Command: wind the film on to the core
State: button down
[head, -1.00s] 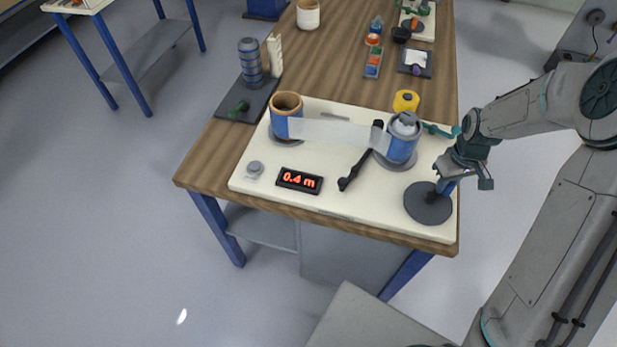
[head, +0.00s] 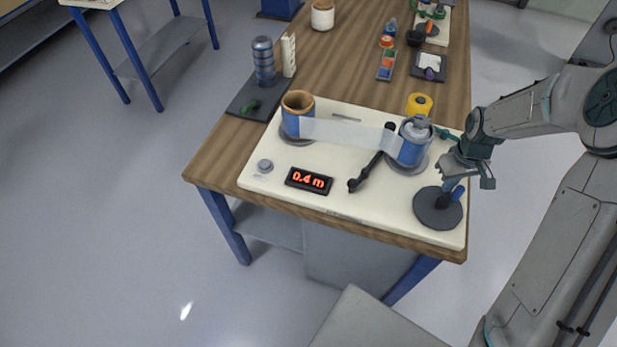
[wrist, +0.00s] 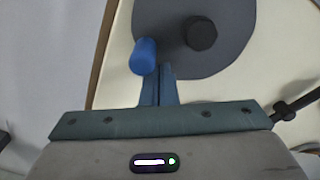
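On a cream board (head: 350,207), a brown core (head: 297,99) with blue film stands at left and a blue roll with a grey cap (head: 414,150) at right. A pale film strip (head: 350,133) spans between them. The display (head: 309,180) reads 0.4 m. A dark crank disc (head: 430,212) with a black hub (wrist: 201,32) and an upright blue handle (head: 458,193) is at the board's front right corner. My gripper (head: 452,184) is over this disc. In the wrist view its fingers (wrist: 159,80) are together, beside the blue handle (wrist: 143,56) and not around it.
A black lever (head: 370,168) lies between the rolls, and a grey knob (head: 265,166) is at left. A yellow piece (head: 419,104) stands behind the right roll. A dark tray (head: 254,98) holds a ribbed blue roll.

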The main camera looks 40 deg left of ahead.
jog(key=shift+w+a, duration=0.3)
jog(key=shift+a, duration=0.45)
jog(key=shift+w+a+b, duration=0.3)
jog(key=shift+a, duration=0.6)
jog(key=shift+c, duration=2)
grip_release()
notch_tip(320, 180, up, 7)
jog(key=p, duration=0.4)
